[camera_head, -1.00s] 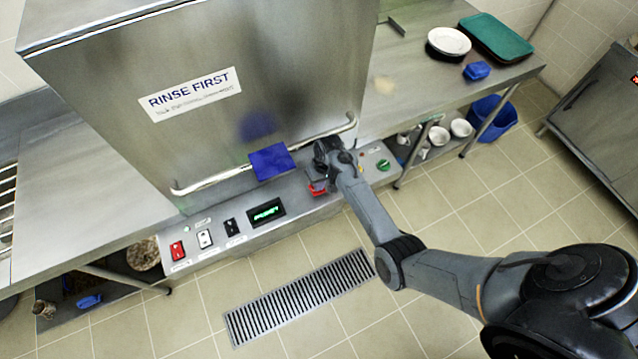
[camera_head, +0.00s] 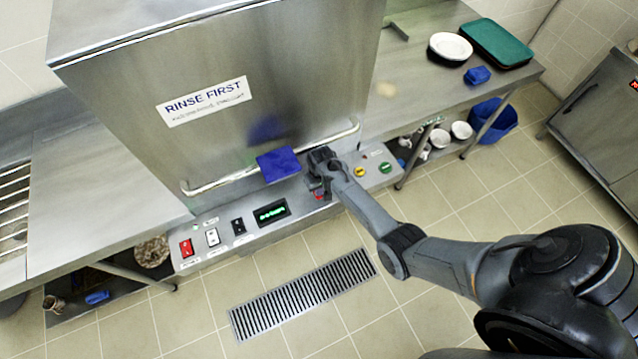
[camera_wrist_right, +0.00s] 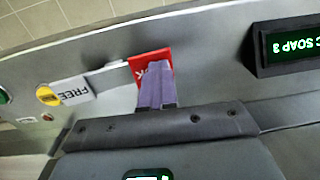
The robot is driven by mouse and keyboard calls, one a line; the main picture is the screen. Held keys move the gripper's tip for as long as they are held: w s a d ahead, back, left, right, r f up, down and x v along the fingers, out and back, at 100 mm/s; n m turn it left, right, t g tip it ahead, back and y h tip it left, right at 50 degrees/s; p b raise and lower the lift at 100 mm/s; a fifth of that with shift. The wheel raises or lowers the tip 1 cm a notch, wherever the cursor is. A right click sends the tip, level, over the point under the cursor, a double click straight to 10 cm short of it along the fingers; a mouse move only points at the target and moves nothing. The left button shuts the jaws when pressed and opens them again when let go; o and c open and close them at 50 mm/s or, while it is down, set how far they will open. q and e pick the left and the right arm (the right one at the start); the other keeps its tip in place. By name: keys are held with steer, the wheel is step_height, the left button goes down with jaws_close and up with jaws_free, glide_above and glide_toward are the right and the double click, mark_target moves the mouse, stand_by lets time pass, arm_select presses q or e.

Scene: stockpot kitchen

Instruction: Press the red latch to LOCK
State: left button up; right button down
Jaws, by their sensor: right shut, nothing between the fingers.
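The red latch (camera_wrist_right: 150,60) is on the front control panel of the steel machine. In the right wrist view it is a red plate with partly hidden white letters, beside a white plate reading FREE (camera_wrist_right: 68,91). In the head view only a bit of the red latch (camera_head: 320,197) shows under my right gripper (camera_head: 317,186). My right gripper is shut and empty. Its fingertips, also in the right wrist view (camera_wrist_right: 157,86), overlap the latch's lower part; I cannot tell whether they touch it. My left gripper is not in view.
The panel also carries a green display (camera_head: 271,212), a red switch (camera_head: 187,248), a white switch (camera_head: 212,237), a black switch (camera_head: 239,227), a yellow button (camera_head: 360,171) and a green knob (camera_head: 385,167). A blue pad (camera_head: 278,165) hangs at the door's handle bar (camera_head: 222,182).

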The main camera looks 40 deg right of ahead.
step_height(320, 180, up, 11)
steer(key=p, duration=0.1)
steer(key=shift+d+f, duration=0.15)
steer(key=shift+d, duration=0.05)
steer(key=shift+s, duration=0.15)
stand_by(0.4)
